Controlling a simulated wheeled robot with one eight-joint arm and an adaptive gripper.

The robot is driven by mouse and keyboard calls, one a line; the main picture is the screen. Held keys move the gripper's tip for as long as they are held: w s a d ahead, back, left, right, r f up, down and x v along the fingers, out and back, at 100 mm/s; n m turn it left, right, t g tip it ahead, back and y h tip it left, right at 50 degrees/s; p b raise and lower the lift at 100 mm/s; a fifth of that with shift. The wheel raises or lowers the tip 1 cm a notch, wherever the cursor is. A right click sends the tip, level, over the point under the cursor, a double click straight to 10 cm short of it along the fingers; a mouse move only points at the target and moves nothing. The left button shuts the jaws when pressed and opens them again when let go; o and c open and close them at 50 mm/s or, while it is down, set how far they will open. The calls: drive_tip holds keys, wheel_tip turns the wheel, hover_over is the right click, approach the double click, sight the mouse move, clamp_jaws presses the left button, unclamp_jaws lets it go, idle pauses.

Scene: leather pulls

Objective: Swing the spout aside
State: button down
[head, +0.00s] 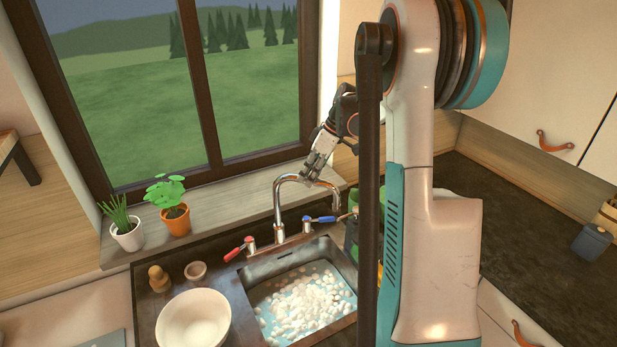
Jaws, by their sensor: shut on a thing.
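The chrome spout (279,203) rises behind the sink and arches over to the right. Its outlet end points down over the right part of the sink. My gripper (313,176) is at the top of the arch, shut on the spout. A red lever (234,253) stands left of the spout's base and a blue lever (322,219) stands right of it. My arm hides the area to the right of the sink.
A white bowl (194,320), a small cup (196,271) and a wooden brush (159,279) stand left of the sink. Two potted plants, in a white pot (128,236) and an orange pot (176,220), stand on the sill by the window. The dark counter at right is largely clear.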

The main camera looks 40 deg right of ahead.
idle(0.3)
drive_tip(key=c, duration=1.4)
unclamp_jaws()
drive_tip(key=shift+c, duration=0.2)
drive_tip(key=v, duration=1.2)
drive_tip(key=shift+a, duration=0.15)
